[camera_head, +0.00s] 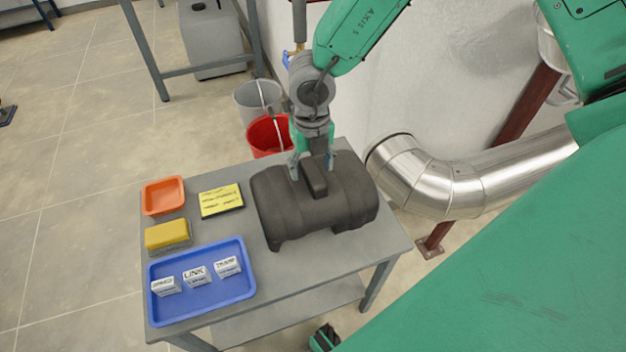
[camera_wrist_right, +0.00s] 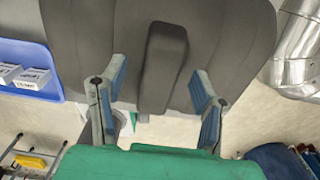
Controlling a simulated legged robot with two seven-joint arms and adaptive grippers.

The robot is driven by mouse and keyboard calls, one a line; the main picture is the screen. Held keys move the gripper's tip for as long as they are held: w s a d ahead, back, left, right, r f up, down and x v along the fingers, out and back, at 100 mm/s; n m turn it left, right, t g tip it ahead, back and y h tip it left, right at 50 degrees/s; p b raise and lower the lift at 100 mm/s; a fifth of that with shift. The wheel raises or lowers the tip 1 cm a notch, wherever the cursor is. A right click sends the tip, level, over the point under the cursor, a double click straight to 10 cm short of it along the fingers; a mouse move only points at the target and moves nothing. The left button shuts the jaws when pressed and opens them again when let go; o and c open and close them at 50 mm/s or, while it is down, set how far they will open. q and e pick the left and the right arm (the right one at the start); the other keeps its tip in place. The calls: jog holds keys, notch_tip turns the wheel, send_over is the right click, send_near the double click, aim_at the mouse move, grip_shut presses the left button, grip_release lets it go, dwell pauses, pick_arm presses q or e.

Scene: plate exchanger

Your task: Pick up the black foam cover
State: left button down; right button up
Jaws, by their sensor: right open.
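The black foam cover (camera_head: 275,205) is a dark grey, ribbed block with a raised grip bar (camera_head: 315,180) on top. It rests on the right part of the grey table. My right gripper (camera_head: 311,164) is over the cover's back edge, pointing down at it. Its fingers are open, one on each side of the grip bar, with nothing held. In the right wrist view the gripper (camera_wrist_right: 158,78) shows blue finger pads apart from the bar (camera_wrist_right: 163,60) on both sides. Whether the fingertips touch the cover's top is unclear.
A red bucket (camera_head: 266,137) stands behind. A silver pipe (camera_head: 470,190) passes close to the right.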

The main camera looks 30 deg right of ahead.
jog(key=shift+f, duration=0.75)
jog(key=shift+r, duration=0.1)
jog(key=shift+c, duration=0.8)
grip_shut()
notch_tip(320, 180, up, 10)
jog(key=p, duration=0.3)
